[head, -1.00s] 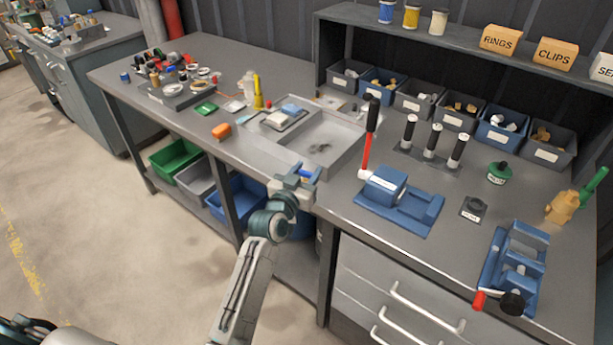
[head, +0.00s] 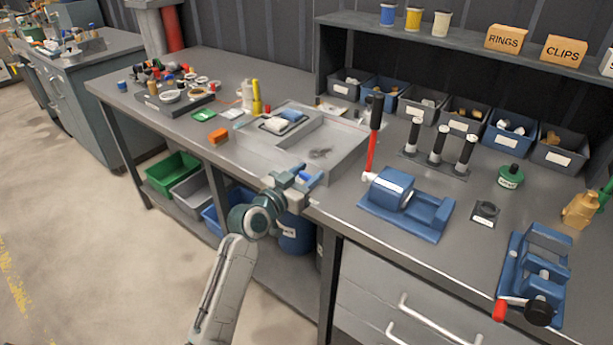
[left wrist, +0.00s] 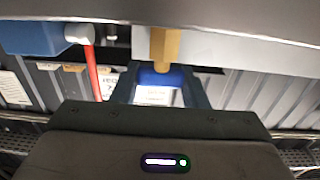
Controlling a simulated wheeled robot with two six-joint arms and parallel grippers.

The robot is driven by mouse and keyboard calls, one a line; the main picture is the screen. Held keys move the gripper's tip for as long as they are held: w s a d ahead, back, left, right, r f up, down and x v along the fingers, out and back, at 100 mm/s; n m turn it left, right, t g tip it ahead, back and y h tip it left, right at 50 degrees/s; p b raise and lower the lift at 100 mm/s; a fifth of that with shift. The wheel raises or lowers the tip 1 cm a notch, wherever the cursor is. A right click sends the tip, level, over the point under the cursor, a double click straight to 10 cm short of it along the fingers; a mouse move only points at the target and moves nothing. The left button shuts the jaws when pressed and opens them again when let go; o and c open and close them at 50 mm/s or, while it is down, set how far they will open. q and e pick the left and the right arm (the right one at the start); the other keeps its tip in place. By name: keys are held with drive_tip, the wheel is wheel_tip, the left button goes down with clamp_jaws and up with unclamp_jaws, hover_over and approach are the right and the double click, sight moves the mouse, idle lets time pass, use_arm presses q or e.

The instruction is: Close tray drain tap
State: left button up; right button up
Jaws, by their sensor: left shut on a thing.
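The grey tray (head: 346,160) lies on the bench at its front edge. Its drain tap shows in the left wrist view as a brass stem (left wrist: 165,48) with a blue handle (left wrist: 162,76). In the head view a small blue part of the tap (head: 305,177) shows between the fingers. My left gripper (head: 304,180) is at the bench's front edge just below the tray. It is shut on the tap's blue handle, with one finger on either side in the wrist view. The tap's lower parts are hidden by the gripper. My right gripper is not in view.
A blue drum (head: 294,234) stands under the bench below the gripper. Green (head: 172,173) and grey bins sit on the lower shelf. The floor in front at left is clear.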

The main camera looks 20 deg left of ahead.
use_arm(q)
drive_tip(key=o, duration=1)
drive_tip(key=shift+s, duration=0.1)
drive_tip(key=shift+s+a+f, duration=0.1)
drive_tip(key=shift+s+a, duration=0.1)
drive_tip(key=shift+s, duration=0.15)
drive_tip(key=b+v, duration=0.1)
drive_tip(key=v, duration=0.8)
drive_tip(key=shift+s+a, duration=0.15)
drive_tip(key=shift+s, duration=0.25)
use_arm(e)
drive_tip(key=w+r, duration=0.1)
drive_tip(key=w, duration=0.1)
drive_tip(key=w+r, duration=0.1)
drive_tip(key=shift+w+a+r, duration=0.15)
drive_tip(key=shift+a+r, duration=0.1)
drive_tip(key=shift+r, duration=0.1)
